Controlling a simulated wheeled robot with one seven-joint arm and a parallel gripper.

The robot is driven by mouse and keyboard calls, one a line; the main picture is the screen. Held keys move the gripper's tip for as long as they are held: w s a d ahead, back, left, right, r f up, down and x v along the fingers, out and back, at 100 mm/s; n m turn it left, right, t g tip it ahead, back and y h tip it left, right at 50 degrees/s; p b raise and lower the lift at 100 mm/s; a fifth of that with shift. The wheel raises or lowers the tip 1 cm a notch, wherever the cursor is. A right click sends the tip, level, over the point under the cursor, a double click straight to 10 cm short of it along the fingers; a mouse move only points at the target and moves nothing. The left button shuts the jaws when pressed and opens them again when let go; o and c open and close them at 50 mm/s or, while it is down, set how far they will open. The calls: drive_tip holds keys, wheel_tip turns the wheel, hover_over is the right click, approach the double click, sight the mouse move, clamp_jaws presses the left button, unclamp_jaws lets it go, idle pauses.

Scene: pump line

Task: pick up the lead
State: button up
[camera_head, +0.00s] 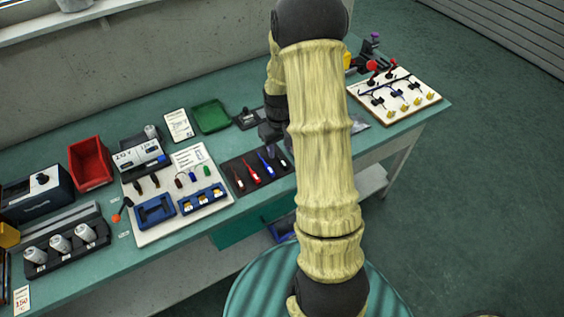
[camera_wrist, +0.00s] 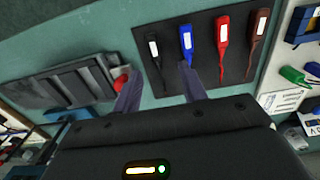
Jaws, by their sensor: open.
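Several leads lie in a row on a dark mat (camera_head: 240,163), which also shows in the wrist view (camera_wrist: 237,72). In the wrist view they are a black lead (camera_wrist: 154,48), a blue lead (camera_wrist: 187,38), a red lead (camera_wrist: 222,35) and a brown lead (camera_wrist: 258,35). The red lead (camera_head: 252,171) and blue lead (camera_head: 265,165) also show in the head view. My gripper (camera_wrist: 160,88) is open, its fingers apart near the mat's edge by the black and blue leads. Nothing shows between the fingers. My arm covers part of the bench in the head view.
A white board with blue fixtures (camera_head: 155,210) lies left of the mat. A green tray (camera_head: 211,117) and red bin (camera_head: 90,163) stand behind. A white panel with cables (camera_head: 395,97) is at the right end. A grey ribbed tray (camera_wrist: 62,87) is left of my fingers.

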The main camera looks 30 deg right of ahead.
sight(282, 161)
drive_tip(key=shift+s+d+f+p, duration=0.15)
drive_tip(key=shift+f, duration=1.15)
drive_tip(key=shift+s+d+f+p, duration=0.1)
drive_tip(key=shift+f+p, duration=0.05)
drive_tip(key=shift+f, duration=1.15)
clamp_jaws()
